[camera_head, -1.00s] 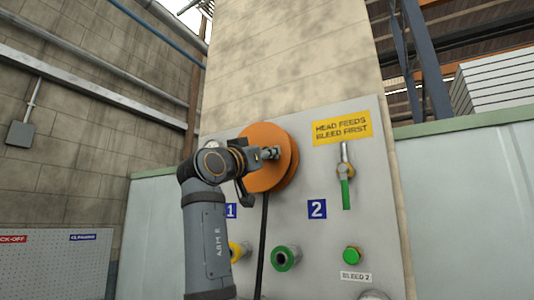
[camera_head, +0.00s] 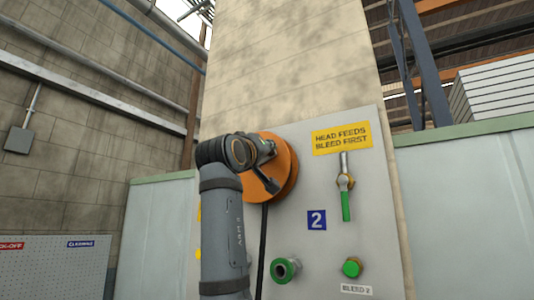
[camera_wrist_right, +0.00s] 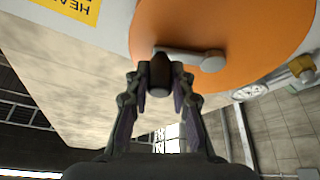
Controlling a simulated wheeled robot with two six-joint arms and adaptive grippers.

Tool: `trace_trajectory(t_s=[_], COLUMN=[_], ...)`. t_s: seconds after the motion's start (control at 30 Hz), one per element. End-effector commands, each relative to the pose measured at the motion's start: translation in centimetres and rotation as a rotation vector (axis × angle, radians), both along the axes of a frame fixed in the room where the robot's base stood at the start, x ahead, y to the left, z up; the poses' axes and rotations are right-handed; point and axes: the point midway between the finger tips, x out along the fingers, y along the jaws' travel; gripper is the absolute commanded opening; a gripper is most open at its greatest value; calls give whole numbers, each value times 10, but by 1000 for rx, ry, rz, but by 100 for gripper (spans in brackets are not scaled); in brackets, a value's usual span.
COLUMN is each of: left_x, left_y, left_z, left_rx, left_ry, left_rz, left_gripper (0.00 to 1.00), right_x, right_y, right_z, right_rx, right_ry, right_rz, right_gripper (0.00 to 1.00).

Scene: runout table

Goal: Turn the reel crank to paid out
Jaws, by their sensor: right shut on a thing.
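The orange reel (camera_head: 286,165) is mounted on the grey panel (camera_head: 330,240), partly hidden behind my right arm. My right gripper (camera_head: 268,150) is at the upper front of the reel in the head view, mostly hidden by its own wrist. In the right wrist view, the reel (camera_wrist_right: 235,25) fills the top, with a grey crank arm (camera_wrist_right: 195,60) across its face. The right gripper (camera_wrist_right: 160,85) is shut on the dark crank knob (camera_wrist_right: 160,70) at the end of that arm. My left gripper is in neither view.
The panel also carries a green-handled valve (camera_head: 346,195) under a yellow sign (camera_head: 341,138), a green-ringed port (camera_head: 285,269) and a green knob (camera_head: 352,267). A black hose (camera_head: 264,235) hangs below the reel. A concrete column rises behind.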

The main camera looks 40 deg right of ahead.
Motion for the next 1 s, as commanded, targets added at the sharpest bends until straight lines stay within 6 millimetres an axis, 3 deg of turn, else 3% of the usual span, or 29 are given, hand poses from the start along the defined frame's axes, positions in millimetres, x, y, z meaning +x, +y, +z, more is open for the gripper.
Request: trace_trajectory(t_s=[0.7,0.73,0.87,1.0], left_x=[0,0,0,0], left_y=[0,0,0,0], left_z=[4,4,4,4], left_rx=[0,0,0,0], left_ry=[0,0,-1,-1], left_rz=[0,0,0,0], left_gripper=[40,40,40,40], right_x=[1,1,1,2], right_y=[1,1,1,1], right_z=[6,6,6,5], right_rx=[-34,-34,-33,-32], right_ry=[73,73,73,73], right_rz=[-1,-1,0,1], right_gripper=[0,26,44,46])
